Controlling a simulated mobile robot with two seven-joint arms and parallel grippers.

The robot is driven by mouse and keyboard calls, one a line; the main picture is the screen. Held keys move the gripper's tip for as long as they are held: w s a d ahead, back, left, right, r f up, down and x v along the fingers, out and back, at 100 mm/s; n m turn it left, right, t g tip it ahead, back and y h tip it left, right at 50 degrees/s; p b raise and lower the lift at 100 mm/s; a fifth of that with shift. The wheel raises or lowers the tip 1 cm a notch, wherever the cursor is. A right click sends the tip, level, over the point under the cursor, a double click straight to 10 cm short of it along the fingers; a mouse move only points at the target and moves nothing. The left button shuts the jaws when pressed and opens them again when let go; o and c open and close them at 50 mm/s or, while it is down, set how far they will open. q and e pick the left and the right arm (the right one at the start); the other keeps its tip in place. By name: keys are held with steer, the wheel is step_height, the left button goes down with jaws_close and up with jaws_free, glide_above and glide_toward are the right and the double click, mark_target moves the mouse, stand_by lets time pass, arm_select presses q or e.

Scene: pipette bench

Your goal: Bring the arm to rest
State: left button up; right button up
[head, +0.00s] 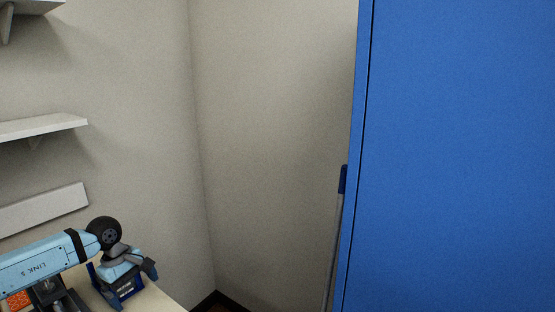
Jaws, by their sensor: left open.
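My left arm (40,268) comes in from the lower left in the head view, light blue with black joints. My left gripper (133,290) is at its end, tilted down over the bench (158,301) near the bench's right end. Its fingers are apart. A dark blue thing (128,286) shows behind and between the fingers, and I cannot tell what it is or whether they touch it. My right gripper is out of view.
A large blue cabinet (460,150) fills the right side. A pole with a blue grip (343,180) leans beside it. White shelves (45,127) are on the left wall. An orange thing (18,299) lies under my arm. Open floor space lies between bench and cabinet.

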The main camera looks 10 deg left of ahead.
arm_select(q)
steer(key=s+d+f+n+t+h+p, duration=0.1)
steer(key=s+d+n+t+h, duration=0.3)
steer(key=d+n, duration=0.5)
steer(key=s+d+n+t+h+p, duration=0.1)
steer(key=s+d+n+t+h, duration=0.15)
steer(key=d+n+h, duration=0.45)
steer(key=s+d+f+n+t+h+p, duration=0.1)
steer(key=s+d+n+t+h, duration=0.25)
steer(key=d+n, duration=0.75)
steer(key=s+a+f+n+y+p, duration=0.1)
steer(key=s+f+n+y, duration=0.6)
steer(key=n, duration=0.7)
steer(key=s+a+f+n+y+p, duration=0.1)
steer(key=s+a+f+n+y, duration=0.3)
steer(key=n, duration=1)
steer(key=s+f+y, duration=0.3)
steer(key=s+f, duration=0.1)
steer(key=shift+s+f+n+t, duration=0.15)
steer(key=shift+s+n+t, duration=0.2)
steer(key=shift+n+t, duration=0.05)
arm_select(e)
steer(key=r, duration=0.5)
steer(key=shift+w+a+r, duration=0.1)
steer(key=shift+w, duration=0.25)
